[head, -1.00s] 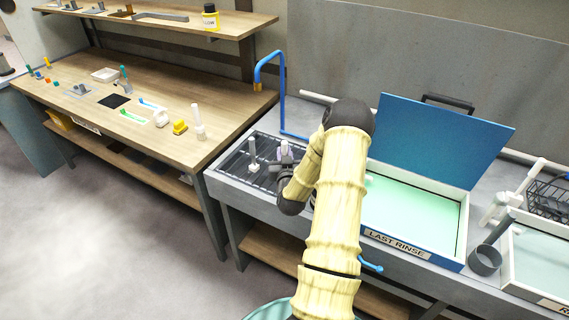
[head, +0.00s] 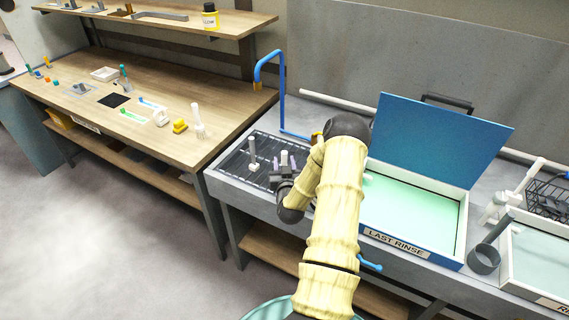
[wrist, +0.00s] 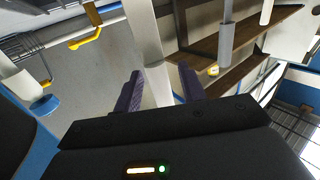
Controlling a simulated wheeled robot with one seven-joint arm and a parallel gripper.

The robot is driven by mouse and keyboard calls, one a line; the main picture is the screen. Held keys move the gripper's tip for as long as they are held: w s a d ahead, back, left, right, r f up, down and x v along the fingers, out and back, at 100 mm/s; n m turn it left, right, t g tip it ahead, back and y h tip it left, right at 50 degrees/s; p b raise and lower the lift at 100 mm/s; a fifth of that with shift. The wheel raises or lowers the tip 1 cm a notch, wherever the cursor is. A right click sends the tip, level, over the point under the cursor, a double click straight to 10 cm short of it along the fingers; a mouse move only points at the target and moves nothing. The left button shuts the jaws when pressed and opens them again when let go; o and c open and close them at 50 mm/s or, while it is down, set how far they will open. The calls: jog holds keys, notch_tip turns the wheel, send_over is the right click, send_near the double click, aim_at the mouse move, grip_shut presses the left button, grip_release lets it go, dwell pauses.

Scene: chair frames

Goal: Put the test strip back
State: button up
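My gripper (head: 285,161) is over the dark ribbed drain area left of the blue basin. Its two purple fingers show apart in the wrist view (wrist: 161,82). A pale upright post (head: 285,156) stands between the fingers in the head view; it also shows in the wrist view (wrist: 145,35). A gap seems to show between the post and the right finger. The post's lower end is hidden. I cannot pick out the test strip for certain; a blue strip (head: 152,104) and a green strip (head: 132,115) lie on the wooden bench.
A grey post (head: 253,153) stands close left of my gripper. A blue bent pipe (head: 282,92) rises behind. The "LAST RINSE" basin (head: 398,242) with its raised blue lid (head: 440,142) is at the right. The wooden bench (head: 70,88) is at the left, with small items on it.

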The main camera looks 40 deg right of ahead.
jog(key=shift+r, duration=0.15)
jog(key=b+v, duration=0.3)
jog(key=v, duration=0.9)
jog(key=shift+b, duration=0.3)
dwell(0.3)
